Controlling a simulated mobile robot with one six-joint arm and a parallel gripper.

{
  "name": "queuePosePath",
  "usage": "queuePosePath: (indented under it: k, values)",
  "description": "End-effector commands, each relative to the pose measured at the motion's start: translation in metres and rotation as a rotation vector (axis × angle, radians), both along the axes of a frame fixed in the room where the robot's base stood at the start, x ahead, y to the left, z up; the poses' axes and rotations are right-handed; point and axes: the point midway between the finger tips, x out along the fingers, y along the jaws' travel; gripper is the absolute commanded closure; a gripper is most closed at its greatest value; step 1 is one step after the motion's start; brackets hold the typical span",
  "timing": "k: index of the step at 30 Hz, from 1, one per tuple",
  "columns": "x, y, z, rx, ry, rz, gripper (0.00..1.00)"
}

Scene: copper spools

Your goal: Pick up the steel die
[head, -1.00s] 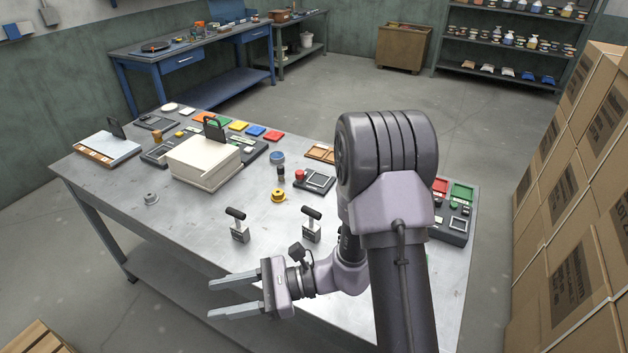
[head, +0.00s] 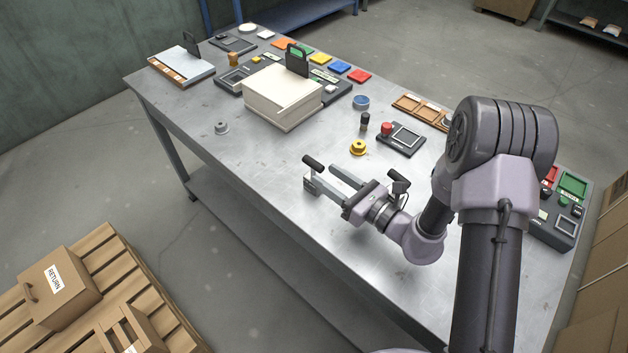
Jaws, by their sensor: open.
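A small grey metal flanged ring (head: 221,128), which looks like the steel die, lies alone near the left front edge of the steel table (head: 240,170). My gripper (head: 320,175) is open, its two parallel fingers pointing left over the table. It is to the right of the die and well apart from it, with nothing seen held. The fingers overlap a black-handled block (head: 313,162) in the picture; I cannot tell whether they touch it.
A cream box (head: 283,100) stands behind and right of the die. A yellow flanged ring (head: 358,147) and a panel with a red button (head: 402,138) lie behind my gripper. Another black-handled tool (head: 400,188) is near my wrist. A pallet (head: 110,270) stands lower left.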

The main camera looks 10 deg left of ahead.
Motion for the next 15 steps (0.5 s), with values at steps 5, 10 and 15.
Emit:
queuePosePath:
  k: [5,10,15]
  values:
    - [0.016,0.028,0.005,0.000,-0.005,0.005,0.55]
    - [0.027,0.045,0.006,0.000,0.000,0.002,0.55]
    - [0.028,0.045,0.007,-0.001,0.000,0.001,0.55]
